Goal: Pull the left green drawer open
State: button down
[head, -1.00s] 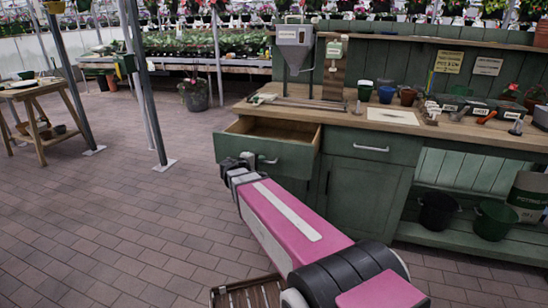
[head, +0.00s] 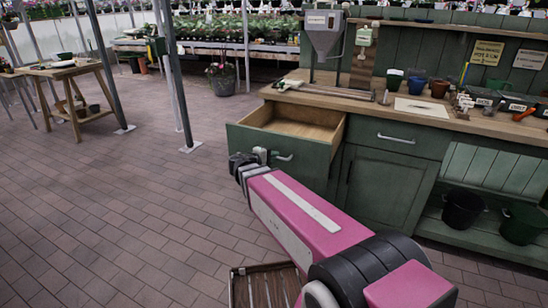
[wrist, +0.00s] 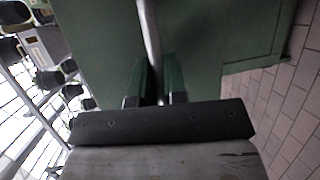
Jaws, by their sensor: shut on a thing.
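The left green drawer (head: 278,153) stands pulled out of the green bench in the head view, its bare wooden inside showing from above. Its pale metal handle (head: 284,157) sticks out of the front. My gripper (head: 264,158) is at that handle, partly hidden by my own wrist. In the wrist view, my two fingers (wrist: 155,86) are on either side of the handle bar (wrist: 150,40), shut on it. The green drawer front (wrist: 205,45) fills the space behind the handle.
A second, closed drawer (head: 398,137) is to the right, above a cabinet door (head: 384,188). Pots and tools stand on the wooden benchtop (head: 360,109). A wooden slatted crate (head: 266,287) is on the floor beside my arm. The brick floor (head: 120,200) at left is clear.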

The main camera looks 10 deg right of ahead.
jog(key=c, duration=1.2)
grip_release()
jog(key=v, duration=1)
jog(key=shift+s+a, duration=0.15)
jog(key=shift+a, duration=0.2)
jog(key=shift+d, duration=0.1)
